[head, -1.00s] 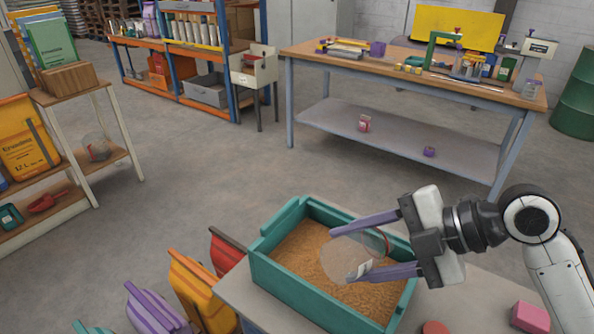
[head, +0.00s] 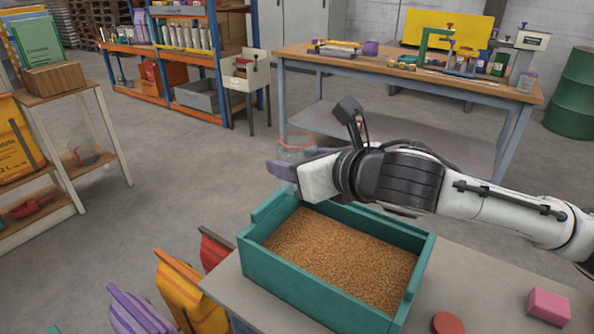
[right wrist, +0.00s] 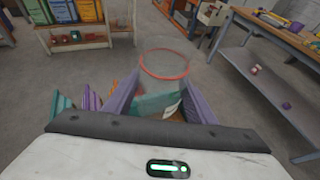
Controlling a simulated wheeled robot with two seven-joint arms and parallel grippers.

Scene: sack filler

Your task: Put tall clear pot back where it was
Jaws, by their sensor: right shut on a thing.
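A tall clear pot with a red rim (head: 297,143) is above the back left of the teal box. It also shows in the right wrist view (right wrist: 163,80), upright between the two purple fingers. My right gripper (head: 282,168) is shut on the pot and holds it in the air; the arm covers part of it in the head view. The gripper also shows in the right wrist view (right wrist: 160,100). My left gripper is not in view.
A teal box (head: 300,300) of brown grain stands on a grey table (head: 228,285). A red disc (head: 447,323) and a pink block (head: 548,307) lie to its right. Sacks (head: 185,290) stand at the left. A workbench (head: 400,78) and shelf (head: 60,85) are farther back.

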